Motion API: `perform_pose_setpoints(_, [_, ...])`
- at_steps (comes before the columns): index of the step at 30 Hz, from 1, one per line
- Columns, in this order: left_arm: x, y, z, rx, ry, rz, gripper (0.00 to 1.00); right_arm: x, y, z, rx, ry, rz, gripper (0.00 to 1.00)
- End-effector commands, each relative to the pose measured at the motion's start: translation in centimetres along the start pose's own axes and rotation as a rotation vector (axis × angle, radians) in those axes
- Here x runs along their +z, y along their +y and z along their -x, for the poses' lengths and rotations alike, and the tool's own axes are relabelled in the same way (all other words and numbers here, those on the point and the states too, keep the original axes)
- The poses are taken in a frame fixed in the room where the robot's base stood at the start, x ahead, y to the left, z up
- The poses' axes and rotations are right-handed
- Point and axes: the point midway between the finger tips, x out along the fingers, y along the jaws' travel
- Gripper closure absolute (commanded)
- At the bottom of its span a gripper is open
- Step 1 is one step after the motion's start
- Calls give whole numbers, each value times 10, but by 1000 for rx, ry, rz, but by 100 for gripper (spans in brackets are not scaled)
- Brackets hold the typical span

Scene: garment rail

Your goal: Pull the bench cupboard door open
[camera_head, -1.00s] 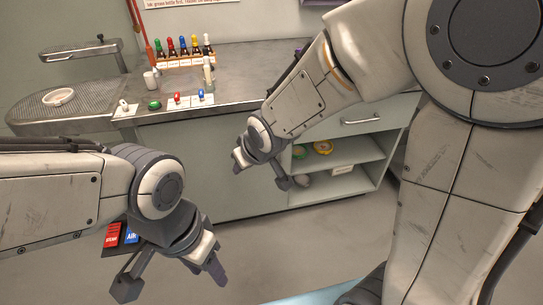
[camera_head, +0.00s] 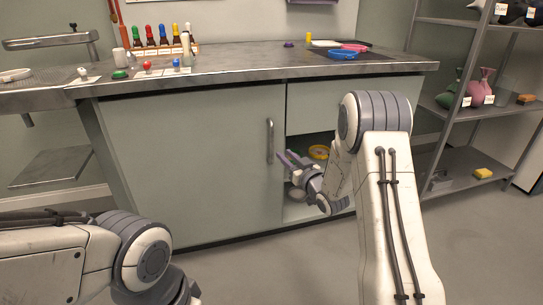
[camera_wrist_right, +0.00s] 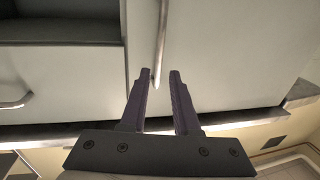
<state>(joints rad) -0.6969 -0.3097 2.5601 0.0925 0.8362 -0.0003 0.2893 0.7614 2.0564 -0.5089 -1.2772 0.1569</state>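The bench cupboard door (camera_head: 190,160) is a wide grey-green panel that looks shut, flush with the bench front. Its upright metal bar handle (camera_head: 270,141) is near its right edge. My right gripper (camera_head: 285,156) is just right of the handle's lower end, with its fingers towards the door. In the right wrist view the gripper (camera_wrist_right: 161,74) is open, and the end of the handle (camera_wrist_right: 161,40) shows between the two dark fingertips. I cannot tell whether they touch. My left arm is at the lower left, its gripper cut off below the frame.
An open shelf with a yellow roll (camera_head: 318,152) is right of the door, under a drawer front (camera_head: 340,103). Bottles (camera_head: 163,36) and blue and pink dishes stand on the worktop (camera_head: 240,62). A shelving rack (camera_head: 470,110) stands at the right. Floor in front is clear.

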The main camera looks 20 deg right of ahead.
Motion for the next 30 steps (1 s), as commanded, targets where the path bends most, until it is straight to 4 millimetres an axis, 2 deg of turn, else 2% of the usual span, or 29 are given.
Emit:
perform_pose_setpoints(5, [0,0,-6,0,1,0,50,1,1,-14,-3,14,2,70])
perform_pose_setpoints(12, [1,-2,-21,0,1,0,50,2,0,-59,-3,14,2,70])
perform_pose_setpoints(18, [2,-2,-30,0,1,0,50,1,0,-89,-2,11,0,70])
perform_pose_setpoints(24, [2,-2,-33,0,0,0,50,0,1,-103,-1,9,0,70])
perform_pose_setpoints(30, [2,-2,-33,0,0,0,50,-1,1,-104,-1,8,-1,70])
